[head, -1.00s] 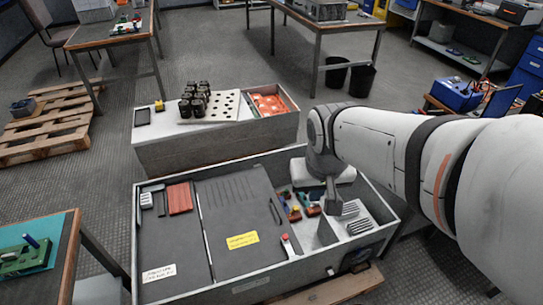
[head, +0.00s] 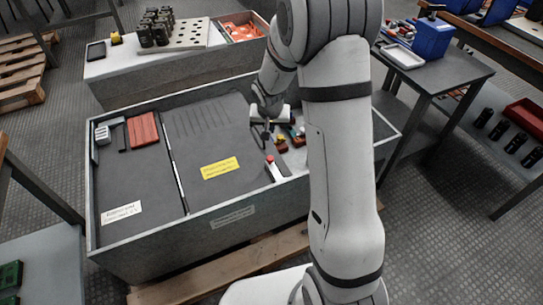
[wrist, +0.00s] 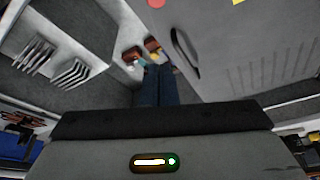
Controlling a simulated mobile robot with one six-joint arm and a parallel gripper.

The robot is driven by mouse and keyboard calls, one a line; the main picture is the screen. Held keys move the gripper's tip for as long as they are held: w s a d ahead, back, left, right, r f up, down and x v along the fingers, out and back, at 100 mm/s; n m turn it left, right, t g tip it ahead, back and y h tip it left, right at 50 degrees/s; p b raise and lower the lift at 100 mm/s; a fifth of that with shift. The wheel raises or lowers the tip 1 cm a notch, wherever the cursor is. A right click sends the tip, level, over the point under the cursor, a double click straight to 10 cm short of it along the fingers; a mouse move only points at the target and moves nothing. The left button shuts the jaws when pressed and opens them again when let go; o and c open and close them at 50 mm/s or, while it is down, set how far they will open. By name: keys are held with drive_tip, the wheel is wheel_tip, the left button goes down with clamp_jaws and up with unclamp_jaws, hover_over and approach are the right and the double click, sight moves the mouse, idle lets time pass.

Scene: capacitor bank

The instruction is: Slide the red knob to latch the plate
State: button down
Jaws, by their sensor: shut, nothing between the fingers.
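The red knob (head: 270,158) sits on a small white slider near the front right corner of the grey plate (head: 200,140), which bears a yellow label. In the wrist view part of the red knob (wrist: 157,3) shows at the top edge, and the plate (wrist: 245,55) with a dark handle slot fills the upper right. My gripper (head: 267,128) is behind the knob in the head view, by the plate's right edge and apart from the knob. In the wrist view my gripper (wrist: 155,70) has its dark fingers together, with nothing between them.
The cabinet's grey rim (head: 215,205) runs along the front. A red ribbed block (head: 143,130) lies at left. A side table (head: 445,75) stands at right.

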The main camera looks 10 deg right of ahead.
sight(271, 166)
drive_tip(key=shift+w+f, duration=0.1)
drive_tip(key=b+x, duration=0.3)
drive_tip(key=x, duration=0.6)
drive_tip(key=shift+f+b, duration=0.35)
drive_tip(key=shift+b, duration=0.05)
drive_tip(key=s+b, duration=0.1)
drive_tip(key=s, duration=0.1)
drive_tip(key=shift+s+a+f+b, duration=0.25)
drive_tip(key=shift+a+f+b, duration=0.1)
drive_tip(key=shift+a+b, duration=0.05)
drive_tip(key=shift+s+a, duration=0.15)
drive_tip(key=shift+s, duration=0.35)
